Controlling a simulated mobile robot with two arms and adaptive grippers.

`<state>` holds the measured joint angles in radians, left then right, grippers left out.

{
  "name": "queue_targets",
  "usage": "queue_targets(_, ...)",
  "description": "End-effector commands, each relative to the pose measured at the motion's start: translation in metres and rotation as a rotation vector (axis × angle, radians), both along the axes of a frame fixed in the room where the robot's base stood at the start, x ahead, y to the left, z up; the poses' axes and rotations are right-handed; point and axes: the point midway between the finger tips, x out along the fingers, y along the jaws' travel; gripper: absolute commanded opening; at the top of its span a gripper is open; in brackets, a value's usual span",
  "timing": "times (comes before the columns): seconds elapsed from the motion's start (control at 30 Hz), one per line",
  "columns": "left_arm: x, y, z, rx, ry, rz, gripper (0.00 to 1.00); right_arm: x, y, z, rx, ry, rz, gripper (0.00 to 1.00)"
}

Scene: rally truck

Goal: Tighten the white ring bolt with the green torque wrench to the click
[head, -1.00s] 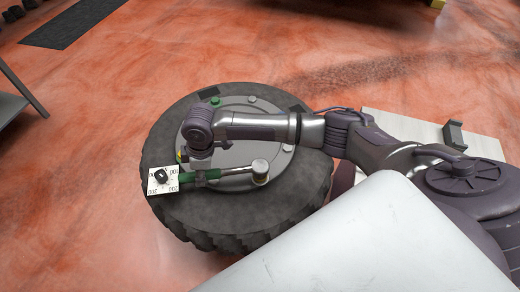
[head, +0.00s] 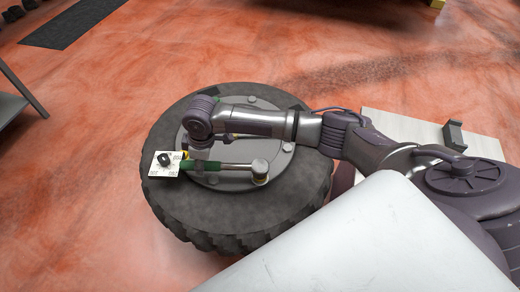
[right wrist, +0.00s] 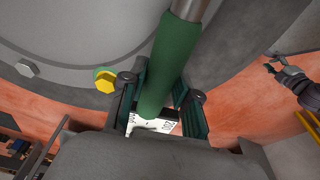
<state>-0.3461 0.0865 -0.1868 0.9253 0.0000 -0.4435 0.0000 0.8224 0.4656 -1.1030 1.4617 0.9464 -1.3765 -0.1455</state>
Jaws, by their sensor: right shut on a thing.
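The torque wrench has a green handle (head: 203,166), a steel shaft (head: 235,165) and a round head (head: 260,167). Its head sits over a bolt position at the wheel's right front; the bolt is hidden, and a yellowish ring shows under the head. A white dial plate (head: 160,171) with a black knob is at the handle's left end. My right gripper (right wrist: 158,100) is shut around the green handle, which also shows in the right wrist view (right wrist: 168,65). My left gripper (right wrist: 272,65) appears open and empty at the right of that view.
The wheel's black tyre (head: 180,215) lies flat on the reddish floor. A yellow bolt with a green ring (right wrist: 105,82) and a grey bolt (right wrist: 27,68) stand on its hub. A grey table (head: 12,108) is at the left; a white surface (head: 375,240) fills the front right.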

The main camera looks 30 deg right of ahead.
Motion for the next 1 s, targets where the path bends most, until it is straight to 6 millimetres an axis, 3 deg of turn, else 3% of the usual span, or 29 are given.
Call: queue_targets(1.0,0.0,0.0,0.0,0.0,0.0,0.0,0.4,0.031,-0.025,0.002,0.001,-0.003,-0.228,0.0)
